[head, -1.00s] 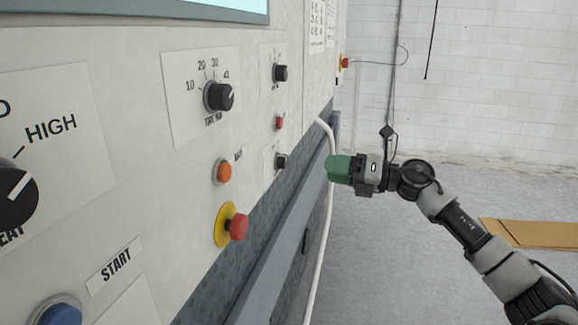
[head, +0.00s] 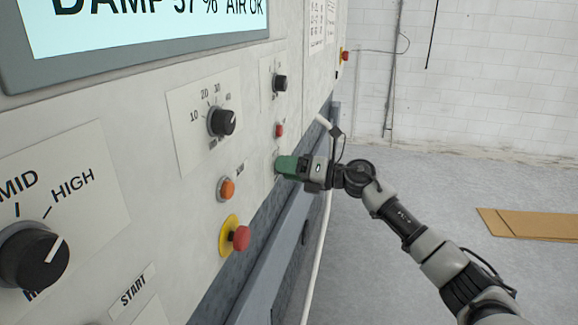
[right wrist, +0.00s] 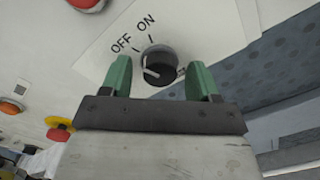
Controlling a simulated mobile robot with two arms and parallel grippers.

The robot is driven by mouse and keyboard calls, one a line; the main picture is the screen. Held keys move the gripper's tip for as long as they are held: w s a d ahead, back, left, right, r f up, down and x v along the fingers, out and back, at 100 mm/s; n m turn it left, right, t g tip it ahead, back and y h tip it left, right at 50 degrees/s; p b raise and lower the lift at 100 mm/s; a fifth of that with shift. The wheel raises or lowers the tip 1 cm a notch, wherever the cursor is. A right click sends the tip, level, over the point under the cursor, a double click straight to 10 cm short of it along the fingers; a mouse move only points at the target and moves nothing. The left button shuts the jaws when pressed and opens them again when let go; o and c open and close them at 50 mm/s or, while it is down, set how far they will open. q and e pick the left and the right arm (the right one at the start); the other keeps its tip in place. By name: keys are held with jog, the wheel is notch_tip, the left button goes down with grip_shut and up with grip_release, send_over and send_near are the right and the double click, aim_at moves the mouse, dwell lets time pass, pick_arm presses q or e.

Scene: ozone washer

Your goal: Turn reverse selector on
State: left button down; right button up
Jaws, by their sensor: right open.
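The selector knob (right wrist: 159,66) is black and round with a white pointer line, on a white plate marked OFF and ON in the right wrist view. Its pointer points left, toward the OFF side. My right gripper (right wrist: 160,80) is open, with one green finger on each side of the knob. I cannot tell whether the fingers touch it. In the head view my right gripper (head: 282,165) is at the panel's lower right knob position and hides that knob. My left gripper is not in view.
The panel carries a red button (head: 280,130), an orange button (head: 227,189), a red emergency button on yellow (head: 239,237) and other dials, including a numbered dial (head: 222,122). A white hose (head: 321,245) runs down beside the machine. Cardboard (head: 530,223) lies on the open floor.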

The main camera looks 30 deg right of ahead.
jog(key=c, duration=0.9)
jog(key=shift+r+m+p, duration=0.1)
jog(key=shift+m+p, duration=3.1)
jog(key=shift+m, duration=0.7)
